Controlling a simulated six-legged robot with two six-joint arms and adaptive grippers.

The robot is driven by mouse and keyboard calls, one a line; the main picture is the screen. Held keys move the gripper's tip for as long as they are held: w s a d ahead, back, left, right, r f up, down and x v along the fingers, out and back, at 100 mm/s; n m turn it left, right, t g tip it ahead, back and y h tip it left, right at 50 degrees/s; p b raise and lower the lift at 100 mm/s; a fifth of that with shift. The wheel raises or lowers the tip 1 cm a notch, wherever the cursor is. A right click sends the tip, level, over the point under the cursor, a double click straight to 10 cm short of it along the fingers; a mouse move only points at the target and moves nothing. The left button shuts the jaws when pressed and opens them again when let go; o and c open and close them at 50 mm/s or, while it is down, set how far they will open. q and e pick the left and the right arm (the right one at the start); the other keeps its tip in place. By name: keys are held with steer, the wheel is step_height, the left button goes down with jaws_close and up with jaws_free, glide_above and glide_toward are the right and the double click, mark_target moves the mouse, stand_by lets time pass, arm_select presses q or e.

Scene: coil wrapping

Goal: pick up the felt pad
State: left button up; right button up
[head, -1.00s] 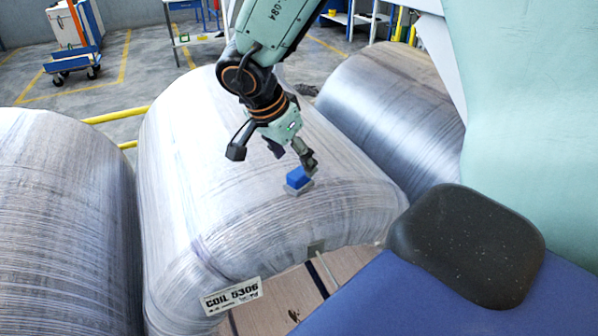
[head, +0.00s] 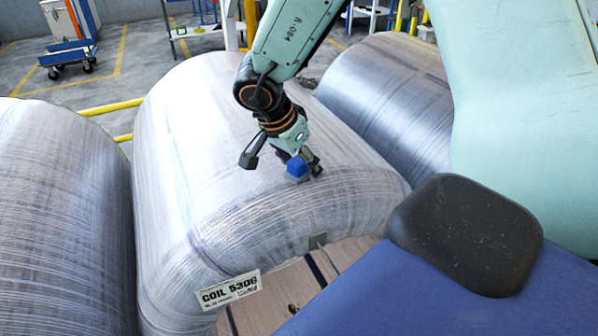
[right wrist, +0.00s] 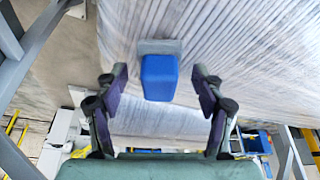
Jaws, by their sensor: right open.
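The felt pad shows as a blue block on a thin grey base (head: 297,167), resting on top of the wrapped middle coil (head: 215,140). In the right wrist view the blue block (right wrist: 159,78) stands between and just beyond the fingertips, with its grey base against the wrapped coil. My right gripper (head: 298,163) is over the pad, its fingers on either side. In the right wrist view the right gripper (right wrist: 160,82) is open, with a gap on both sides of the block. My left gripper is not in view.
Wrapped coils stand close on the left (head: 60,200) and the right (head: 390,100). A white label (head: 230,290) reads COIL 5306 on the middle coil's near edge. A blue cart (head: 70,50) and yellow rails (head: 110,108) are behind.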

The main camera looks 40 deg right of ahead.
mark_target(300, 159)
steer(key=shift+s+r, duration=0.1)
steer(key=shift+s, duration=0.05)
steer(key=shift+c, duration=1.3)
steer(key=c, duration=1.1)
step_height(300, 159, up, 10)
steer(key=p, duration=0.3)
steer(key=shift+d+p, duration=0.1)
steer(key=shift+p, duration=0.25)
